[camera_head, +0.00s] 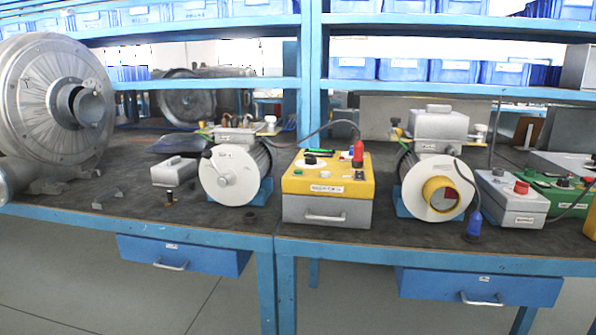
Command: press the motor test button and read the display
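A yellow-topped control box (327,187) with a grey front and handle stands on the bench, right of the middle. Its top carries a black knob (310,159), a green part (320,151), a red upright part (358,154) and small dark fittings. A white label on it is too small to read. A grey box (511,200) with a red knob (521,187) stands farther right. I cannot tell which control is the motor test button, and no readable display shows. Neither of my grippers is in view.
Two motors with white round faces (229,178) (423,177) flank the yellow box. A large metal blower (50,100) stands at the left. Cables and a blue plug (474,224) lie at the right. Blue drawers (185,258) hang below the bench. Shelves with blue bins are behind.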

